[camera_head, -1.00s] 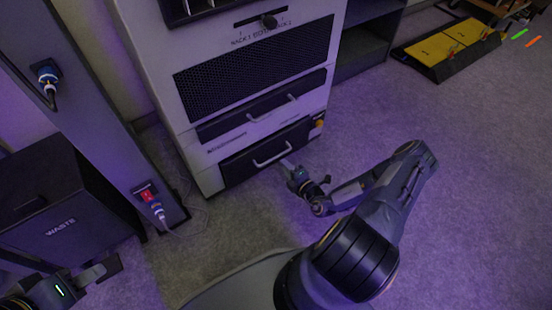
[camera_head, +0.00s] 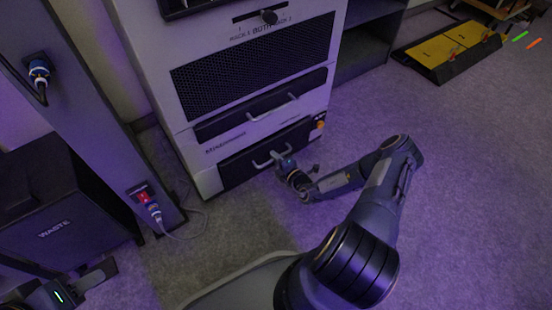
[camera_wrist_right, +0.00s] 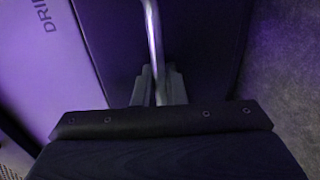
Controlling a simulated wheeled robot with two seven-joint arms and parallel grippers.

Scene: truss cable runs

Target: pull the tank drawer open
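The cabinet's lowest drawer (camera_head: 236,172) has a dark front and a light bar handle (camera_head: 262,164). Its front looks flush with the cabinet. I cannot read a tank label on it. My right gripper (camera_head: 282,162) is at the right part of this handle. In the right wrist view the handle bar (camera_wrist_right: 154,42) runs between the two fingers (camera_wrist_right: 158,88), which sit close on both sides of it and look shut on it. My left gripper (camera_head: 92,279) is low at the left, away from the cabinet; its finger gap is unclear.
Another drawer (camera_head: 240,117) with a handle sits above. A dark WASTE bin (camera_head: 60,215) and a post with a red switch (camera_head: 143,197) and cable stand left of the cabinet. The floor in front of the drawer is clear apart from my right arm.

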